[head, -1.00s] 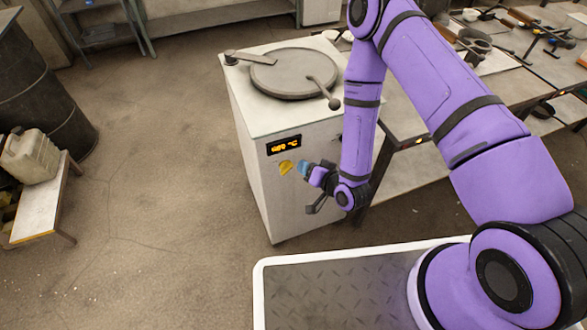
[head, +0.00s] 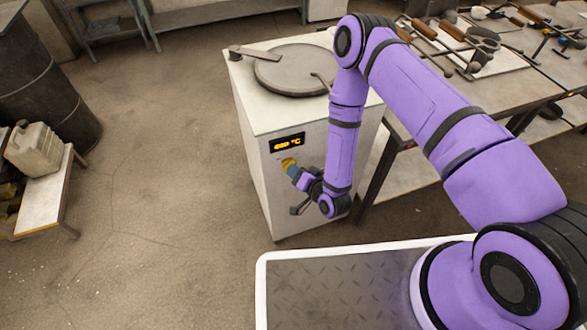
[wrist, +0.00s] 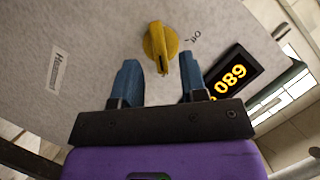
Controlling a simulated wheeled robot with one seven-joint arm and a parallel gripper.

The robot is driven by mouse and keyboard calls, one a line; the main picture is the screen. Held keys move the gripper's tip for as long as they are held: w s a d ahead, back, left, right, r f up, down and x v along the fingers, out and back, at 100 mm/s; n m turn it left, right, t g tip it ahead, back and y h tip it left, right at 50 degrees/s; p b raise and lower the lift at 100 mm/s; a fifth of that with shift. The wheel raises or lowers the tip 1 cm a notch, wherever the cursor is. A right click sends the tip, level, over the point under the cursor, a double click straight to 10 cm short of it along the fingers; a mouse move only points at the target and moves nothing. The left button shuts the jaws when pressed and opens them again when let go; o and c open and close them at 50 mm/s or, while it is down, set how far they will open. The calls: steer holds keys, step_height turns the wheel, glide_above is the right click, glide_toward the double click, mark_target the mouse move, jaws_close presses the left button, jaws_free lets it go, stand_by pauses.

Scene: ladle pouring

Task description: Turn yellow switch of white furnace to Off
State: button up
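The white furnace (head: 285,218) has a yellow switch (head: 288,161) on its front panel, below the display. The switch also shows in the wrist view (wrist: 157,44), with a dark mark on its end nearest my gripper. A small printed label (wrist: 193,38), partly hard to read, is beside it. My gripper (head: 292,169) is at the switch in the head view and partly covers it. In the wrist view my gripper (wrist: 160,72) has its two blue fingers apart. The switch is just beyond the fingertips, between their lines; contact cannot be told.
The lit display (head: 287,142) reads about 680 °C. The furnace has a round lid (head: 292,72) on top. A workbench with tools (head: 480,60) stands to the right. A stool with a canister (head: 35,148) is at left; the floor between is clear.

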steer(key=shift+x, duration=1.2)
steer(key=shift+c, duration=0.4)
jaws_close()
steer(key=shift+n, duration=0.3)
steer(key=shift+s+a+n+t+h, duration=0.1)
steer(key=shift+a+n+t+h, duration=0.2)
steer(key=shift+n+h, duration=1.35)
steer(key=shift+s+a+n+t+h, duration=0.15)
steer(key=shift+n+t+h, duration=0.55)
steer(key=shift+n, duration=1.6)
steer(key=shift+a+n+t+h, duration=0.1)
steer(key=shift+a+n+h, duration=0.1)
steer(key=shift+n+h, duration=1.55)
steer(key=shift+n, duration=0.3)
